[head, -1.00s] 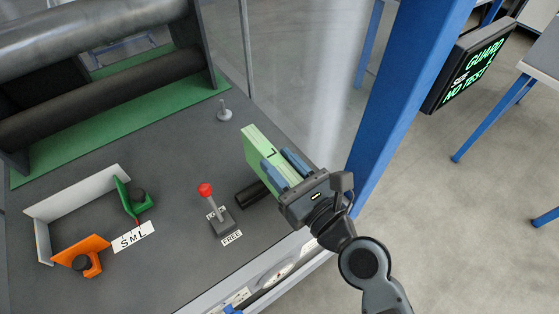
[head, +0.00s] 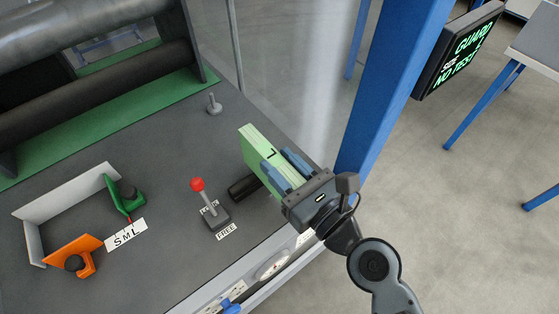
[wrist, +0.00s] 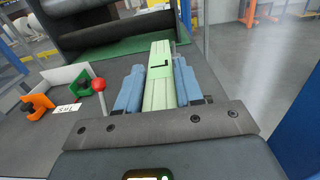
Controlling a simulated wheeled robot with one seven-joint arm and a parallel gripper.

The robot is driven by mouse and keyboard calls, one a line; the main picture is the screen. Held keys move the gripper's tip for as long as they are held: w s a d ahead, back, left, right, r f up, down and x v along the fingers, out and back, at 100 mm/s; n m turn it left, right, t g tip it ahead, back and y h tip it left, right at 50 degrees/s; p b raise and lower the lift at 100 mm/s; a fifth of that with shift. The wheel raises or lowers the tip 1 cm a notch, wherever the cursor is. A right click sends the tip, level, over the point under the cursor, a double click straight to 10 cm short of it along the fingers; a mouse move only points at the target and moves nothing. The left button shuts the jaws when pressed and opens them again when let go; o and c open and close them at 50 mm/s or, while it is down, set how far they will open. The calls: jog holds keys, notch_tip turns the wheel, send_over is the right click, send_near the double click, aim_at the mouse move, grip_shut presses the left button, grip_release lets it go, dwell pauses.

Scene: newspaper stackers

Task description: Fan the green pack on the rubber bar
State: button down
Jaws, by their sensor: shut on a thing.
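The green pack (head: 257,150) is a light green block with a black L-shaped mark on its top edge. My gripper (head: 285,168) is shut on it, with one blue finger on each side. In the wrist view the pack (wrist: 160,70) stands upright between the two fingers (wrist: 158,88) and points away from me. The black rubber bar (head: 244,188) lies at the front right of the dark deck, just left of the pack. Its right end is hidden behind the pack and gripper. I cannot tell whether the pack touches it.
A red-knobbed lever (head: 197,184) beside a FREE label stands left of the bar. Further left are a green clamp (head: 122,194), an orange clamp (head: 75,253) and a white corner fence (head: 70,187). A metal peg (head: 214,105) stands behind. A blue post (head: 378,90) rises at right.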

jog(key=shift+s+d, duration=0.2)
jog(key=shift+s, duration=0.1)
jog(key=shift+s+d+f, duration=0.1)
jog(key=shift+s+d, duration=0.2)
jog(key=shift+s, duration=0.1)
jog(key=shift+w+a, duration=0.1)
jog(key=shift+w, duration=0.05)
jog(key=shift+w+a+p, duration=0.3)
jog(key=shift+w+a, duration=0.05)
jog(key=shift+w, duration=0.1)
jog(key=shift+w+a+r+p, duration=0.2)
jog(key=shift+w+a+p, duration=0.15)
jog(key=shift+w, duration=0.3)
jog(key=shift+w+a, duration=0.15)
